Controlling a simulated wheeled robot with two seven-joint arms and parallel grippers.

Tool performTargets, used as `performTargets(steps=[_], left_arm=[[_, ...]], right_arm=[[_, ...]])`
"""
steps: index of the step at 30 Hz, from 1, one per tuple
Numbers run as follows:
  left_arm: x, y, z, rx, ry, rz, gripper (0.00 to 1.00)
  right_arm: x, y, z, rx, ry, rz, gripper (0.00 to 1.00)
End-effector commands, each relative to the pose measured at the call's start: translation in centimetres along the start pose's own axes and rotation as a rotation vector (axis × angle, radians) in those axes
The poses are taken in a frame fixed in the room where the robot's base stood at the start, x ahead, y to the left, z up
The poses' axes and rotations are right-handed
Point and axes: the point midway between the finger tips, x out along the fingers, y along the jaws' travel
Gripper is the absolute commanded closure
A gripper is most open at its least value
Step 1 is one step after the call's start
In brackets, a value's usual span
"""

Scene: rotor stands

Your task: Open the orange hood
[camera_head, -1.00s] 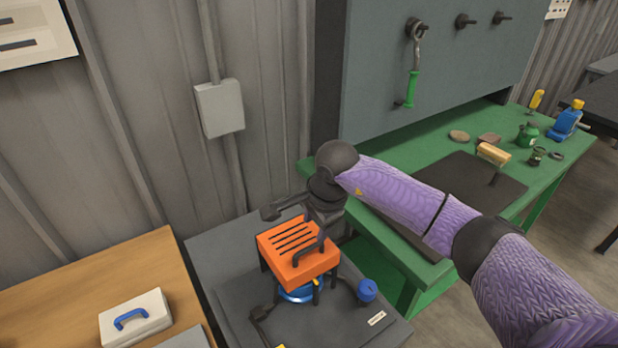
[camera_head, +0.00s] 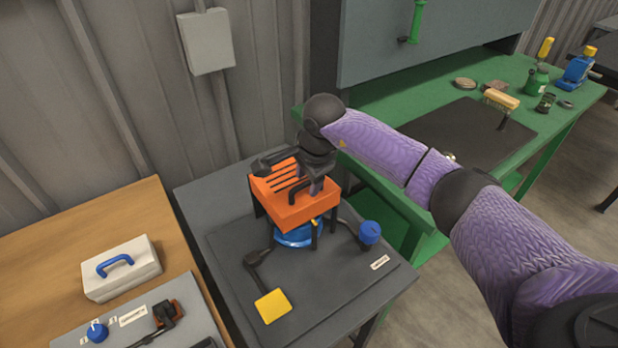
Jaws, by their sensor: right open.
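The orange hood (camera_head: 288,212) is a slotted box on the dark stand (camera_head: 345,275). It sits over a blue round part (camera_head: 298,236), and I see no clear sign that it is raised. I cannot tell whether a finger touches the hood or handle. My right wrist hides the hood's back right corner. My left gripper is not in view.
A yellow pad on a black lever (camera_head: 272,306) and a blue knob (camera_head: 370,232) are on the stand. A white case (camera_head: 121,268) and a grey panel (camera_head: 140,318) are on the wooden table at left. A green workbench (camera_head: 440,85) stands behind right.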

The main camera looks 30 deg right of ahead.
Motion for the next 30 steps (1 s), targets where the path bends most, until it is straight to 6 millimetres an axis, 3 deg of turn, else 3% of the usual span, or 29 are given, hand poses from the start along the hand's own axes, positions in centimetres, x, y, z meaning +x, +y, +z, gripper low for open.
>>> performTargets(steps=[2, 9, 15, 22, 30], left_arm=[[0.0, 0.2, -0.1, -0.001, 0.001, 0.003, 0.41], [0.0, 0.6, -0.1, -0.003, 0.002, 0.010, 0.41], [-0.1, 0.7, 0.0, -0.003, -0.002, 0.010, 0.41], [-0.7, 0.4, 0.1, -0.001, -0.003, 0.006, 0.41], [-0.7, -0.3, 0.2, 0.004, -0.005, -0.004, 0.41]], right_arm=[[0.0, 0.0, 0.0, 0.000, 0.000, 0.000, 0.51], [0.0, 0.0, 0.0, 0.000, 0.000, 0.001, 1.00], [-0.2, -0.1, 0.0, 0.000, 0.000, 0.001, 1.00], [-2.1, -1.6, 0.0, 0.001, 0.000, -0.001, 1.00], [-2.2, -1.7, 0.0, 0.000, 0.000, 0.000, 1.00]])
